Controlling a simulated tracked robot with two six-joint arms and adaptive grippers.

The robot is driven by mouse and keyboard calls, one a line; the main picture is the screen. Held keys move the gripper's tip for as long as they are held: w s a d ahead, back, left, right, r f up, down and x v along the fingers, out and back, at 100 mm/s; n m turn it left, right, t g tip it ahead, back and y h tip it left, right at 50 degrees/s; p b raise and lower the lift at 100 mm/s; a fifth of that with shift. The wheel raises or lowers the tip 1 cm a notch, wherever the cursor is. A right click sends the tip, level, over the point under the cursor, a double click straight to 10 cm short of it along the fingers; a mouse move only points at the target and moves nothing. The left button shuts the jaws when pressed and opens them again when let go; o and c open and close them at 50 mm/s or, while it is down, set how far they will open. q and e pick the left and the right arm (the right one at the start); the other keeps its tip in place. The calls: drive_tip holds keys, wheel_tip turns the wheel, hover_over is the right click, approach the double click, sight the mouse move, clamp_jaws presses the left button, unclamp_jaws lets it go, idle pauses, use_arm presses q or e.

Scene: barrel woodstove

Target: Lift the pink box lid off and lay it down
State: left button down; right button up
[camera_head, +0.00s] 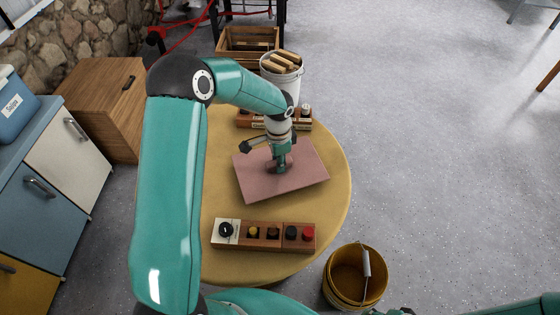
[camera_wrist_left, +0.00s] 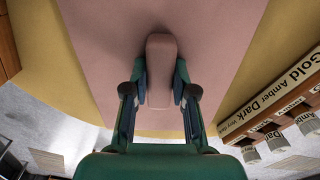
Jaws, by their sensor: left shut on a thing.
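The pink lid (camera_head: 305,178) is a flat square plate over the middle of the round yellow table in the head view. It fills much of the left wrist view (camera_wrist_left: 105,40). Its raised pink handle (camera_wrist_left: 160,55) stands at the middle. My left gripper (camera_head: 281,165) comes down from above and is shut on the handle, one finger on each side. No box walls show under the lid, and I cannot tell whether it is raised or resting on something. Only a dark sliver and teal arm parts of mine show at the bottom right edge; the right gripper's jaws are not clear.
A wooden block with knobs (camera_head: 263,236) lies on the table (camera_head: 336,215) in front of the lid. A labelled rack (camera_head: 301,119) stands behind it. A white bucket (camera_head: 283,75) with wood is beyond. A yellow bucket (camera_head: 345,276) stands at front right. Table room beside the lid is narrow.

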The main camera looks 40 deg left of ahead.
use_arm(q)
drive_tip(key=shift+f+b, duration=0.85)
drive_tip(key=shift+f, duration=0.1)
drive_tip(key=c, duration=0.9)
unclamp_jaws()
drive_tip(key=shift+o, duration=0.2)
